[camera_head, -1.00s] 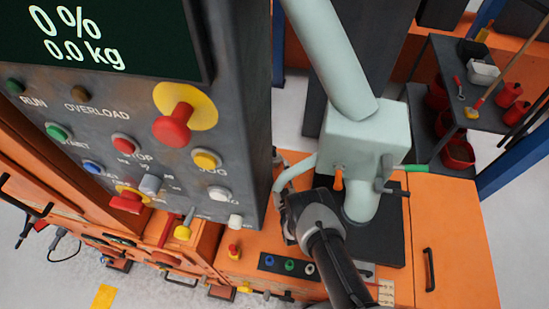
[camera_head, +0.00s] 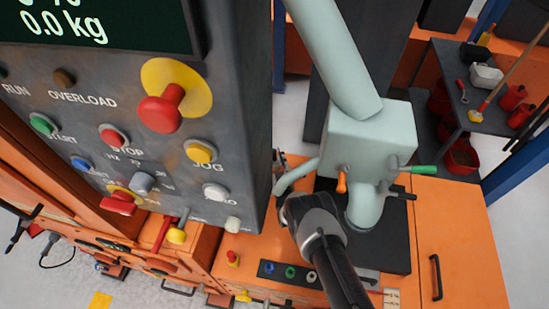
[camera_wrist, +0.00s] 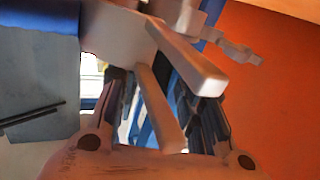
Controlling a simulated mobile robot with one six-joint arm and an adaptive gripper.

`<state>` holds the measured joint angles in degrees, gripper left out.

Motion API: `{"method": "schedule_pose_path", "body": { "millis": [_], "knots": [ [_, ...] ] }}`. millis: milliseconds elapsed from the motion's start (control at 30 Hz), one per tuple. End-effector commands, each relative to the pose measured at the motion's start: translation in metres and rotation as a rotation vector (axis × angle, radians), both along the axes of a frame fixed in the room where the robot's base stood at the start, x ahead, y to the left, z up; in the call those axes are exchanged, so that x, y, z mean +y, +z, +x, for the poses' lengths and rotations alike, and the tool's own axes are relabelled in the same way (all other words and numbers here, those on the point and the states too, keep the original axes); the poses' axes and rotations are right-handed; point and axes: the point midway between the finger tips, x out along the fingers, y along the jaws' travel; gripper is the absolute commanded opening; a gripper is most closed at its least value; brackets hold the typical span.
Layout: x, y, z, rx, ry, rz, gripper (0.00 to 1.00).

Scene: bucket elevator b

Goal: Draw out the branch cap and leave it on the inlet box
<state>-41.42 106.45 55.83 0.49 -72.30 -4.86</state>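The inlet box (camera_head: 370,143) is a pale green housing with a thick pipe above it and a bent outlet below. A thin pale branch pipe (camera_head: 297,174) curves from its left side down towards my gripper (camera_head: 284,212). I cannot make out the branch cap; my gripper and wrist cover the area at the branch's lower end. In the wrist view, the fingers of my gripper (camera_wrist: 153,88) are spread apart. A pale bar (camera_wrist: 160,108) shows between them, and a pale block-like part (camera_wrist: 187,62) lies beyond. I cannot tell whether either touches the fingers.
A grey control panel (camera_head: 238,110) stands close on the left of my arm. An orange handle (camera_head: 341,182) and a green-tipped lever (camera_head: 422,169) project near the box. An orange cabinet (camera_head: 455,235) is at right, and a dark shelf (camera_head: 470,85) with red containers is behind.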

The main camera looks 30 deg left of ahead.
Motion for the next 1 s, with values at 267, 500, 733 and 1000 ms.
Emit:
{"method": "schedule_pose_path", "body": {
  "millis": [267,500,733,1000],
  "knots": [
    [-0.0001,-0.0002,-0.0002,0.0,0.0,0.0,0.14],
    [-0.0002,-0.0003,-0.0002,0.0,0.0,0.0,0.0],
    [0.0001,0.0006,0.0,-0.002,0.0,0.001,0.0],
    [0.0001,0.0035,0.0001,-0.002,0.0,0.001,0.0]
  ]
}}
